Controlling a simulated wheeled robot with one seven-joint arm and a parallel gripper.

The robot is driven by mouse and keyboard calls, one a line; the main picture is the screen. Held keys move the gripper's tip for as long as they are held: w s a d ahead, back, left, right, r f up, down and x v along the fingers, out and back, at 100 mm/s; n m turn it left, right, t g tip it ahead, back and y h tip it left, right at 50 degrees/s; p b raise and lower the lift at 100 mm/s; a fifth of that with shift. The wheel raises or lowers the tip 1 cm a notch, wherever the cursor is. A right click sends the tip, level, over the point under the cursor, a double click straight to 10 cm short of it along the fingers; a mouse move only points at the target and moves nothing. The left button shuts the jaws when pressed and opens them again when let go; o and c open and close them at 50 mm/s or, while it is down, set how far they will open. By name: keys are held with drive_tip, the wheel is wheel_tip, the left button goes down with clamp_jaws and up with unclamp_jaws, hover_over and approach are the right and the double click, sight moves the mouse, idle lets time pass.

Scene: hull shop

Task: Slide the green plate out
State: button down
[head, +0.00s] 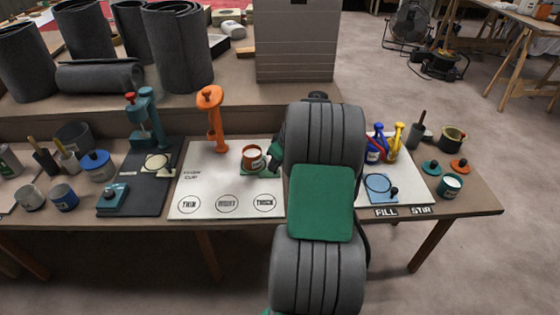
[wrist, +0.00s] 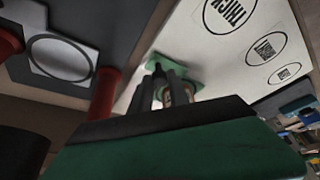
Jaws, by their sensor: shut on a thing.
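The green plate (head: 246,173) lies on the white board (head: 195,178), under a small can (head: 253,159) with a brown top and a pale label. The can stands upright on it. In the wrist view the plate (wrist: 178,66) shows around my fingertips, with the can (wrist: 184,92) partly hidden behind them. My gripper (wrist: 157,74) is shut on the green plate at its edge, beside the can. In the head view my arm covers most of the gripper, and the plate's right side is hidden.
An orange post (head: 215,122) stands on the board behind the can. Printed circles mark the board's front. A teal press (head: 145,120) stands left. Blue and yellow bottles (head: 389,143) and a blue pad (head: 379,188) are on the right.

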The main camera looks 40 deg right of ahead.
drive_tip(key=shift+d, duration=0.1)
drive_tip(key=c, duration=1.3)
unclamp_jaws()
drive_tip(key=p+v, duration=0.1)
drive_tip(key=v, duration=0.7)
drive_tip(key=shift+f, duration=0.1)
